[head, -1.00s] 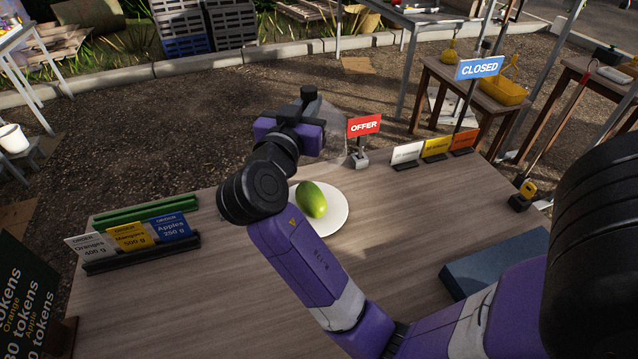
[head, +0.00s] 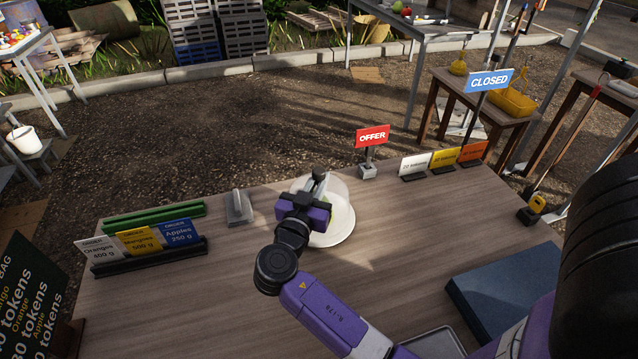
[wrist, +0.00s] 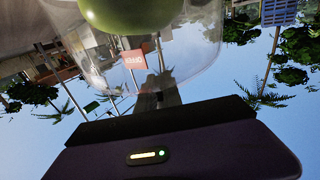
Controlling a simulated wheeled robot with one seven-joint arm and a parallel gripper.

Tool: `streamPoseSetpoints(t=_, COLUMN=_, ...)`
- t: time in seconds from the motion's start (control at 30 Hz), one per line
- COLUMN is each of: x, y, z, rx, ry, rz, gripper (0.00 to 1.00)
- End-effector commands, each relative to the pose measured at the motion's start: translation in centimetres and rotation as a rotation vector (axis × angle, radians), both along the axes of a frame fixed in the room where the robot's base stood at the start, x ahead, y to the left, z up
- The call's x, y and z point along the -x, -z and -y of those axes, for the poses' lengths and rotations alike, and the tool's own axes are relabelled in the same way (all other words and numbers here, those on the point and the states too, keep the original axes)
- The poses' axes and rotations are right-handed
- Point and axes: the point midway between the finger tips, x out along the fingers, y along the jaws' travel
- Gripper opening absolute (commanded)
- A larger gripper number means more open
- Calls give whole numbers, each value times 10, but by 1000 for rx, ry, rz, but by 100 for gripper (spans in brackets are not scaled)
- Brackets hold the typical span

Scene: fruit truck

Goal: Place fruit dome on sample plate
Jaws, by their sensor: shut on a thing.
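The clear fruit dome (head: 341,188) is over the white sample plate (head: 345,236). My gripper (head: 317,182) is shut on the dome's top, and the purple wrist hides part of it. The green mango is mostly hidden in the head view; in the wrist view the mango (wrist: 125,14) shows large through the clear dome (wrist: 200,45). I cannot tell whether the dome's rim touches the plate.
A red OFFER sign (head: 372,138) stands just behind the plate. Price cards (head: 415,163) line the back right edge. A grey metal tool (head: 239,208) and a card holder (head: 150,257) are left. A blue-grey box (head: 505,298) lies right.

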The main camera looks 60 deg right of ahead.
Motion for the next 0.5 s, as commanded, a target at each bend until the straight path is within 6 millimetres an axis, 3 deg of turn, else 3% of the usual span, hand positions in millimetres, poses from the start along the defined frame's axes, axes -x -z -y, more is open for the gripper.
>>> streamPoseSetpoints(t=0.1, x=0, y=10, z=0, rx=0, ry=0, rz=-1, gripper=0)
streamPoseSetpoints(t=0.5, x=0, y=15, z=0, rx=0, ry=0, rz=1, gripper=0)
